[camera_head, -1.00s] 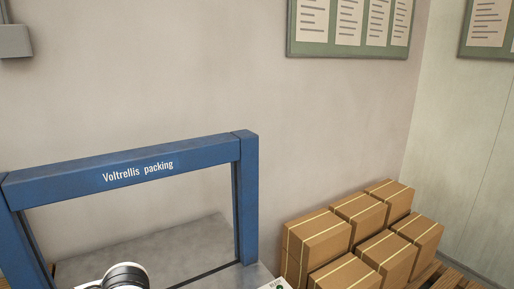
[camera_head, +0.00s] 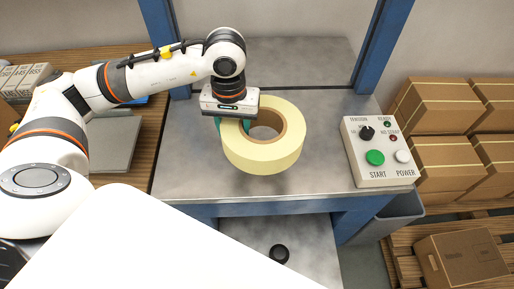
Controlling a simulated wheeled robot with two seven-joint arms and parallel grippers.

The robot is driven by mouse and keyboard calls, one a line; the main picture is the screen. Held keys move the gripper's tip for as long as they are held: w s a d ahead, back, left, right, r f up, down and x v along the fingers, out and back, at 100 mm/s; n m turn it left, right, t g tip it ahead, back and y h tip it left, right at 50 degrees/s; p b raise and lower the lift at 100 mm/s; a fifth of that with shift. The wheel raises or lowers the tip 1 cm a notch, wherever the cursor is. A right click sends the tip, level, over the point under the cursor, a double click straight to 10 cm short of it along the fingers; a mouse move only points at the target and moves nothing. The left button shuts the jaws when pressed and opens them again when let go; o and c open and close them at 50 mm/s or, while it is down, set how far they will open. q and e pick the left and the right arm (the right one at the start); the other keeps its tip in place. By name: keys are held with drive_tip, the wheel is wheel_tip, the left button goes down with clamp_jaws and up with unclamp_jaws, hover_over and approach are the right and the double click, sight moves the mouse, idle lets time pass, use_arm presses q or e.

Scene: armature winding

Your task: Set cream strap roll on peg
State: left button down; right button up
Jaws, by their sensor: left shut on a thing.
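The cream strap roll (camera_head: 262,158) is a wide pale-yellow ring with a brown core, its open hole facing up. It is over the front part of the grey worktop; I cannot tell whether it touches the top. My left gripper (camera_head: 232,122) is shut on the left, far part of its ring, with teal fingers partly hidden by the roll. A small black round piece (camera_head: 279,254) stands on a lower grey surface in front of the worktop. It may be the peg, but I cannot tell. My right gripper is not in view.
The grey worktop (camera_head: 180,170) sits within a blue frame (camera_head: 385,45). A control box (camera_head: 378,150) with green and white buttons stands right of the roll. A grey bin (camera_head: 392,220) is below it. Cartons (camera_head: 462,262) on pallets fill the right. A wooden table (camera_head: 138,165) is at left.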

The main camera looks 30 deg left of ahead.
use_arm(q)
drive_tip(key=shift+w+a+f+n+b, duration=0.2)
drive_tip(key=shift+a+f+n+b, duration=0.2)
drive_tip(key=shift+a+f+b, duration=0.2)
drive_tip(key=shift+w+a+f+n+b, duration=0.15)
drive_tip(key=shift+a+f+n+b, duration=0.25)
drive_tip(key=shift+a+f+b, duration=0.15)
drive_tip(key=shift+a+f, duration=0.2)
wheel_tip(320, 180, down, 9)
drive_tip(key=shift+f+p, duration=0.1)
drive_tip(key=shift+p, duration=0.35)
drive_tip(key=shift+f, duration=0.2)
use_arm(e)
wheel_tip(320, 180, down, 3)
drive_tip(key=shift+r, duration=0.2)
use_arm(q)
drive_tip(key=shift+f, duration=0.15)
drive_tip(key=c, duration=0.7)
unclamp_jaws()
drive_tip(key=shift+s, duration=0.1)
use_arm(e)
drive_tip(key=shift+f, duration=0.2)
